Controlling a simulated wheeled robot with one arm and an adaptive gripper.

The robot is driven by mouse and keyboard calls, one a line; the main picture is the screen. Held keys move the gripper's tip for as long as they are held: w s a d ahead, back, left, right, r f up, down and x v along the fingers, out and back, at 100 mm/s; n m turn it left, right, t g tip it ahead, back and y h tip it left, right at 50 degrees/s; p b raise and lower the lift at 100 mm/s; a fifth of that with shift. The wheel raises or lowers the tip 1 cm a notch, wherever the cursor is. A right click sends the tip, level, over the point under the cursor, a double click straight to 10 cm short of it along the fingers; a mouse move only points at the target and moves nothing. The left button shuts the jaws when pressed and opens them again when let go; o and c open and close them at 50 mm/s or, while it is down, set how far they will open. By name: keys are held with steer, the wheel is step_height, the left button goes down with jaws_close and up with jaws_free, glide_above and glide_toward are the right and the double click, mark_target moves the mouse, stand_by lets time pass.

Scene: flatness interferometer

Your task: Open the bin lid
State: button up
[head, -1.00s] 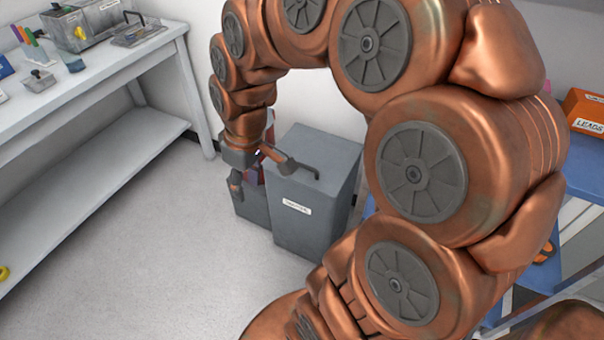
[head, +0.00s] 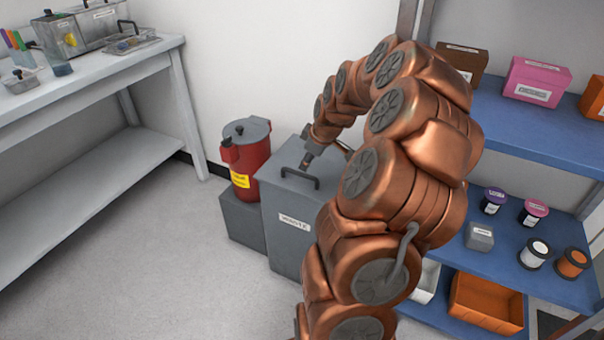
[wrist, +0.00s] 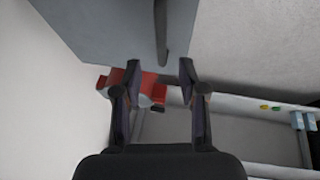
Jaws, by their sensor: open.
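The grey bin (head: 290,243), with a white label on its front, stands on the floor with its flat lid shut. A dark bar handle (head: 300,178) rises from the lid near its front edge. My gripper (head: 322,158) is over the lid, just behind the handle, with its jaws apart. In the wrist view my gripper (wrist: 159,85) is open and empty. The handle (wrist: 162,30) shows there as a dark bar beyond the fingertips, against the grey lid (wrist: 100,25). I cannot tell whether a finger touches the lid. My arm hides the bin's right side.
A red can (head: 247,160) with a yellow label stands on a low grey block (head: 240,222) left of the bin. A white bench (head: 100,92) is at the left. Blue shelves (head: 545,125) with boxes and spools stand at the right. The floor in front is clear.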

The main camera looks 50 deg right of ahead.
mark_target(301, 173)
steer(key=x, duration=0.7)
steer(key=shift+a+f+b, duration=0.1)
steer(key=shift+b, duration=0.2)
jaws_close()
stand_by(0.4)
